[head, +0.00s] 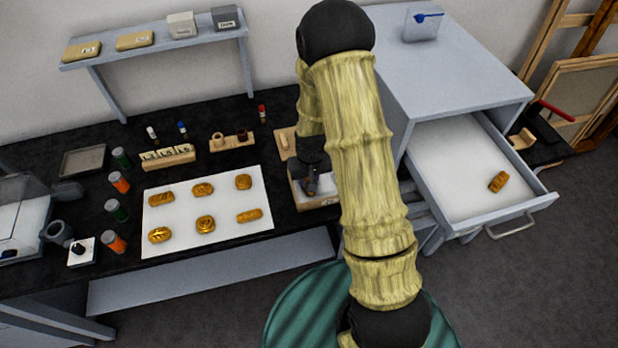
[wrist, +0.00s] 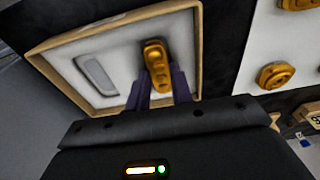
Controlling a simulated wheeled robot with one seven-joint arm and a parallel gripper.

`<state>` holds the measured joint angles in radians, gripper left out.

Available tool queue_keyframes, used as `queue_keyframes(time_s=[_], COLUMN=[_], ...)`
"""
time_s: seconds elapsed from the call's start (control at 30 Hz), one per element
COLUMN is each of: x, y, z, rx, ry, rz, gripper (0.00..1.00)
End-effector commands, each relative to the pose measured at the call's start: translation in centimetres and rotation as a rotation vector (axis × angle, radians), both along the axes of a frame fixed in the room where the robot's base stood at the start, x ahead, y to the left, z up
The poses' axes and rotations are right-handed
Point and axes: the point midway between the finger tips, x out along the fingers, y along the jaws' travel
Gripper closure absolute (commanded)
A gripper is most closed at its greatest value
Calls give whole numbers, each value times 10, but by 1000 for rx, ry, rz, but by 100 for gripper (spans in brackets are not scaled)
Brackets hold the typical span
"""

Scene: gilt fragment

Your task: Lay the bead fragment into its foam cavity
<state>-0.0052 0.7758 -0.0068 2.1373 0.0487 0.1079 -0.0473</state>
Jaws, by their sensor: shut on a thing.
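The gold bead fragment (wrist: 156,62), long with rounded lumps, is between the dark fingers of my gripper (wrist: 160,88) in the wrist view. My gripper is shut on it, over the white foam of a wood-rimmed box (wrist: 100,17). A long grey cavity (wrist: 96,75) in the foam lies to the left of the fragment and looks empty. Whether the fragment touches the foam, or what lies under it, I cannot tell. In the head view my gripper (head: 311,186) is over the box (head: 318,203), mostly hidden by my arm.
A white sheet (head: 178,213) with several gold fragments lies left of the box. An open drawer (head: 455,170) at the right holds another gold fragment (head: 498,181). Bottles, a letter rack (head: 167,157) and small wooden stands are on the black bench. A shelf (head: 155,45) stands behind.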

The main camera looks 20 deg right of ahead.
Motion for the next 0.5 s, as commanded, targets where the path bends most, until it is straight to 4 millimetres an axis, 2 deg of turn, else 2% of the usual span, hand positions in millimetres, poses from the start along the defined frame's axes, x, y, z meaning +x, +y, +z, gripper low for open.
queue_keyframes(time_s=[0.07,0.1,0.2,0.5], x=[0,0,0,0], y=[0,0,0,0], z=[-3,-3,-2,-1], rx=[0,0,0,0], ry=[0,0,0,0], rz=[0,0,0,0], gripper=[100,74,56,56])
